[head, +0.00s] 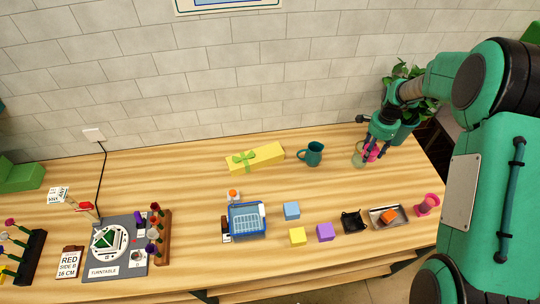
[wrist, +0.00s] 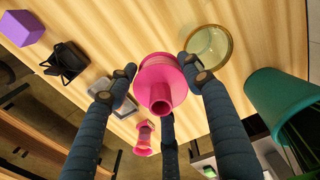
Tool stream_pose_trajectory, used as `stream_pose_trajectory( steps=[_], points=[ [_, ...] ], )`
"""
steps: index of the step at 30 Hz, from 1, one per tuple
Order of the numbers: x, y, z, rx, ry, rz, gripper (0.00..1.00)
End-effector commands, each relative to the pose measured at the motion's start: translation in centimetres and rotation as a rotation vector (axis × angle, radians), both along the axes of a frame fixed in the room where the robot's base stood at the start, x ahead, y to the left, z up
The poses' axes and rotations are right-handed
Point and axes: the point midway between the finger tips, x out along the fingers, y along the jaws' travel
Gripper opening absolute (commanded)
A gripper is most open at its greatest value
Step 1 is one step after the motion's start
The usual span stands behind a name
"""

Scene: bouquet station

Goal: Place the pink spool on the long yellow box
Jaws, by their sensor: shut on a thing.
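My gripper (head: 376,150) is at the back right of the table in the head view. Its dark fingers close around a pink spool (wrist: 155,82), whose round flange and narrow end face the wrist camera. The spool also shows between the fingers in the head view (head: 371,151); I cannot tell its exact height above the table. The long yellow box (head: 267,154), with a green ribbon and bow, lies at the back middle of the table, well left of my gripper. Its top is otherwise bare.
A clear glass (head: 357,159) stands close beside my gripper; a teal mug (head: 312,154) stands between it and the box. A potted plant (head: 404,131) is behind. A second pink waisted object (head: 427,204), a tray (head: 376,220) and blocks (head: 292,210) are nearer the front.

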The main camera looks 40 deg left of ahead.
Motion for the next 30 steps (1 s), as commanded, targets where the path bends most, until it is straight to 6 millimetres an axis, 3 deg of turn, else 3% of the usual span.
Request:
stream_pose_trajectory(
  steps=[3, 15, 24, 30],
  points=[
    [-2.8, 4.2, 0.1, 0.0, 0.0, -0.006, 0.23],
    [-13.0, 15.6, 0.1, 0.001, 0.001, -0.056, 0.23],
    [-21.8, 22.4, 0.1, 0.0, 0.001, -0.091, 0.23],
    [-27.3, 25.7, 0.1, 0.001, 0.001, -0.114, 0.23]
  ],
)
